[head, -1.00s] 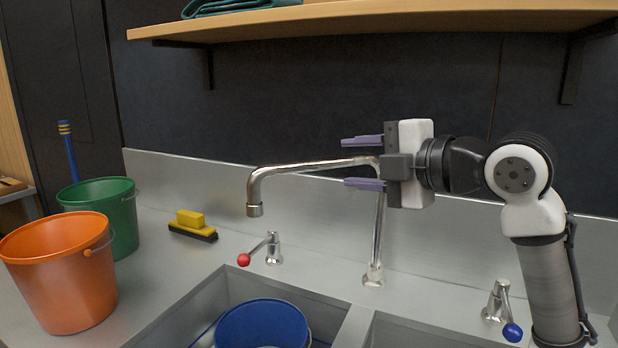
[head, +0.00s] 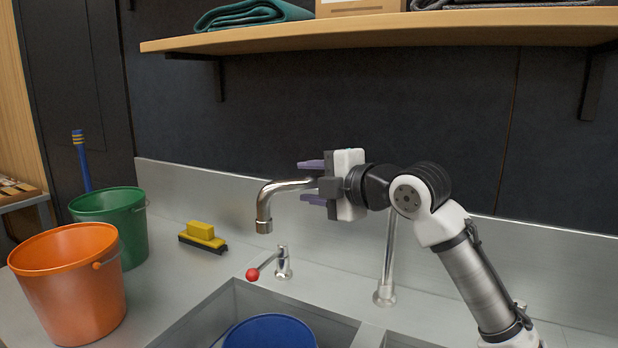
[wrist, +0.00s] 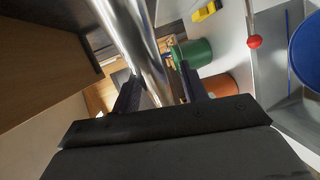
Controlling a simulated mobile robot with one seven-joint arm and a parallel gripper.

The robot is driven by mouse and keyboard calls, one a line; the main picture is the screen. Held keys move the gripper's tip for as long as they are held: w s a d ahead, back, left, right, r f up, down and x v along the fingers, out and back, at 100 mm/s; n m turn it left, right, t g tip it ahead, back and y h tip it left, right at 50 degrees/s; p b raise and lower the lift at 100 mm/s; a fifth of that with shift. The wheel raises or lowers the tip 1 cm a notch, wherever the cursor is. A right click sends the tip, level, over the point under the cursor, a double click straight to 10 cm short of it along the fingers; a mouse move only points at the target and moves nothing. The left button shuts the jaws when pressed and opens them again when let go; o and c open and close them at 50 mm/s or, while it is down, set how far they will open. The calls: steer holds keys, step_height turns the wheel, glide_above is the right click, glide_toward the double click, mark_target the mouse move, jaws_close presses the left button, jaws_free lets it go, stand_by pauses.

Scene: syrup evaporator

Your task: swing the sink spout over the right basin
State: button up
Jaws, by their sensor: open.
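The chrome spout (head: 283,187) rises from its base on the sink deck (head: 384,296) and reaches left, its down-turned outlet (head: 264,226) on the left basin's side. My gripper (head: 311,182) is open around the spout's arm, a short way back from the outlet bend, one finger above and one below. In the wrist view the shiny tube (wrist: 135,40) runs between my open fingers (wrist: 159,76). I cannot tell whether they touch it. The right basin (head: 400,342) shows only as a sliver at the bottom; the left basin (head: 205,318) shows partly.
A blue bucket (head: 270,333) stands in the left basin. The red-knobbed tap (head: 283,263) is below the spout. A yellow brush (head: 203,235), green bucket (head: 115,220) and orange bucket (head: 68,285) are on the left counter. A wooden shelf (head: 380,32) overhangs above.

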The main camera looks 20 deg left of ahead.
steer(key=shift+w+a, duration=0.25)
steer(key=shift+a, duration=0.05)
steer(key=shift+c, duration=0.2)
steer(key=shift+f, duration=0.1)
jaws_close()
